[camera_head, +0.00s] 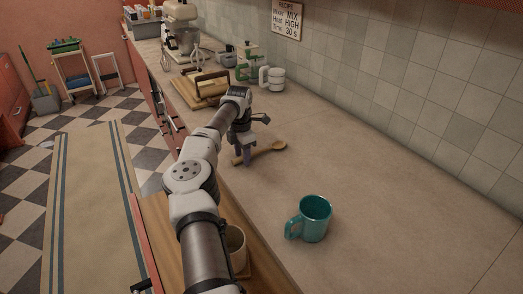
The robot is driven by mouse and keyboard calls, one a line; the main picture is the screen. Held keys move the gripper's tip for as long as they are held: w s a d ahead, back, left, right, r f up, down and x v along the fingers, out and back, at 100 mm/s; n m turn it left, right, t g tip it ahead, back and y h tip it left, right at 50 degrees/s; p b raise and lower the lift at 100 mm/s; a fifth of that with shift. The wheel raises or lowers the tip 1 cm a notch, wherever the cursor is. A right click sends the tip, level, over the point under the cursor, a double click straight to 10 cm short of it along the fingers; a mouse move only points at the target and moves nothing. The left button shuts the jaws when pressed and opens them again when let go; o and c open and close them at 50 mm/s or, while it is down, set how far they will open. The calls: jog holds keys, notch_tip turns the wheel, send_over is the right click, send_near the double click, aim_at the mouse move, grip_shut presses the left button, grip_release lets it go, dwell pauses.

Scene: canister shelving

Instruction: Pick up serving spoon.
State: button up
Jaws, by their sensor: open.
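The wooden serving spoon (270,150) lies on the countertop (345,150), its rounded bowl end pointing right and its handle end toward the left. My gripper (243,160) points down over the left, handle part of the spoon. Its jaws are open, and the fingertips are close to the counter surface. The fingers hide part of the handle, so I cannot tell whether they straddle it or touch it.
A teal mug (314,219) stands in front on the counter. A pale cup (236,246) is partly hidden behind my arm. A wooden board (196,91), white mugs (272,78) and a mixer (181,27) stand farther back. The counter right of the spoon is clear.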

grip_shut()
dwell(0.3)
